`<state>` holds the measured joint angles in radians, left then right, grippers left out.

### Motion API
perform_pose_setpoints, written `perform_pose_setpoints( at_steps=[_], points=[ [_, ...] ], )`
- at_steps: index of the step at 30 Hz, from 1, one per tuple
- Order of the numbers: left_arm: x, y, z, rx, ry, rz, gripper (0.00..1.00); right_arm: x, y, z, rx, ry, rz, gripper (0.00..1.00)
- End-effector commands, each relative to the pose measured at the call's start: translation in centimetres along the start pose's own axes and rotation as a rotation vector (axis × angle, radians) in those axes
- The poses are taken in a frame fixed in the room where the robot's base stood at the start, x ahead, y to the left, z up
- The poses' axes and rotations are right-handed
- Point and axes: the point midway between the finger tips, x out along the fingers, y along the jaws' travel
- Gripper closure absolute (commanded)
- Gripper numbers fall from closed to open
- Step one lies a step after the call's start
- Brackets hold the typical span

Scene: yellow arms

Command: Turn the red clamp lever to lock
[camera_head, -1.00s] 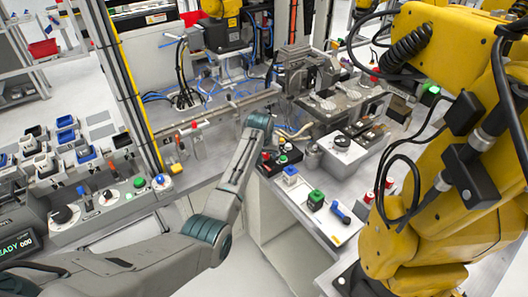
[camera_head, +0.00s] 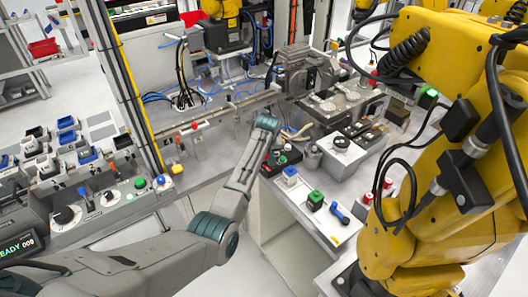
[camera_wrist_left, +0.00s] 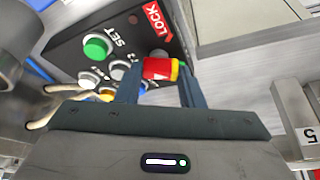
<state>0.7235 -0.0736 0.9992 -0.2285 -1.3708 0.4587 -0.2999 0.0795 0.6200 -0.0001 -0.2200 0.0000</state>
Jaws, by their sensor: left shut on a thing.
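The red clamp lever (camera_wrist_left: 160,69), with a yellow end, sits between my left gripper's fingers (camera_wrist_left: 158,82) in the left wrist view. The fingers are shut on it, one at each side. It is on a dark control box (camera_wrist_left: 70,50) with a red "LOCK" label (camera_wrist_left: 153,20), a "SET" label and a green button (camera_wrist_left: 97,47). In the head view the dark box (camera_head: 283,157) stands at the bench edge, just right of my left wrist. My forearm hides the gripper and lever there. My right gripper is in neither view.
A large yellow robot arm (camera_head: 440,190) fills the right. A white tray (camera_head: 327,222) with green and blue pieces lies in front of the box. A metal fixture (camera_head: 305,72) stands behind it. A grey console (camera_head: 100,215) is at the left.

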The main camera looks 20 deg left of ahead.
Motion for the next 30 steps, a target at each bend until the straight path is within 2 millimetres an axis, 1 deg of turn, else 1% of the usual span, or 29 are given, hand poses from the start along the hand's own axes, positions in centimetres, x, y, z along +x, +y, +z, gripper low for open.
perform_pose_setpoints(
  at_steps=[7,14,20,30],
  points=[
    [0.0,0.2,0.0,-0.216,0.001,-0.089,0.88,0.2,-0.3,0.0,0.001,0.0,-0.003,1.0],
    [0.1,0.4,0.0,-0.419,0.001,-0.173,0.88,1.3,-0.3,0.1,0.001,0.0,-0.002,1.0],
    [0.3,0.5,0.0,-0.594,0.002,-0.246,0.88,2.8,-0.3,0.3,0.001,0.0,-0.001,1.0],
    [0.4,0.7,-0.1,-0.885,0.003,-0.365,0.88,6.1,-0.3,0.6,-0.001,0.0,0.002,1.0]
  ],
)
